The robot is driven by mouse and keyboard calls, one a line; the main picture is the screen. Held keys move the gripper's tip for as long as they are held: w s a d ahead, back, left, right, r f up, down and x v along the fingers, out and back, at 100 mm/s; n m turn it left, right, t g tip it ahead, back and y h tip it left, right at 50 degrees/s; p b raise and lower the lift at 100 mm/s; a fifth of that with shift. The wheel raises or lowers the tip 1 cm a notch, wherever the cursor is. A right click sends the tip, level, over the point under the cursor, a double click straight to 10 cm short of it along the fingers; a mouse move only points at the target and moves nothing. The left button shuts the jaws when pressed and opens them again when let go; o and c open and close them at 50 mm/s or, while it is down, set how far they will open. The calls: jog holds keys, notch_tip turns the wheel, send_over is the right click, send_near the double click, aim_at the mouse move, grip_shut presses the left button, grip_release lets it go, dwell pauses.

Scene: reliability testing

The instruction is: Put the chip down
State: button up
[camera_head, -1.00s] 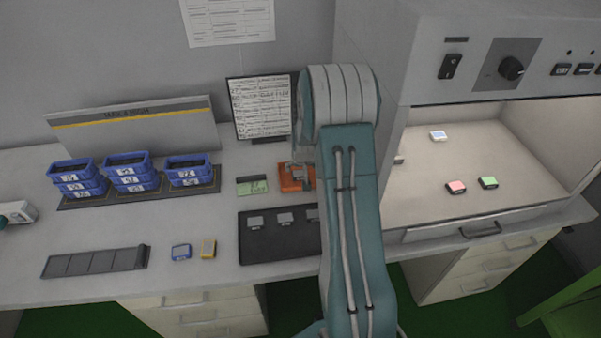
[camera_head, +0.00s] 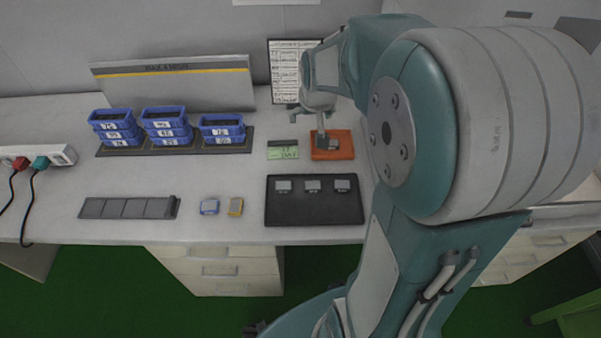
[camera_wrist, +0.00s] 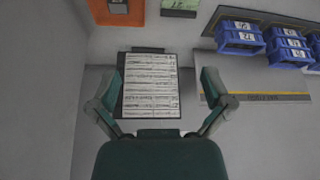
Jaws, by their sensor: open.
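My gripper (camera_wrist: 161,76) is open in the wrist view, with nothing between its fingers. In the head view my wrist end (camera_head: 318,95) hangs over the back of the bench, near the orange holder. The orange holder (camera_head: 346,150) carries a small dark grey piece (camera_head: 328,144), which looks like a chip. The holder (camera_wrist: 133,18) and the piece (camera_wrist: 118,6) also show at the top of the wrist view, apart from the fingers.
Blue bins (camera_head: 165,126) stand on a rack at the back left. A green-labelled card (camera_head: 283,152) is left of the holder. A framed sheet (camera_wrist: 150,88) stands behind.

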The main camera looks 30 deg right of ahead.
jog(key=s+a+r+n, duration=0.1)
jog(key=s+a+r, duration=0.1)
jog(key=s+a, duration=0.2)
jog(key=s+a+r+n+y, duration=0.1)
jog(key=s+a+r, duration=0.2)
jog(key=s, duration=0.6)
jog(key=s+a+r+n, duration=0.1)
jog(key=s+a+r, duration=0.2)
jog(key=s+a, duration=0.3)
jog(key=shift+s+t, duration=0.4)
jog(key=shift+s, duration=0.1)
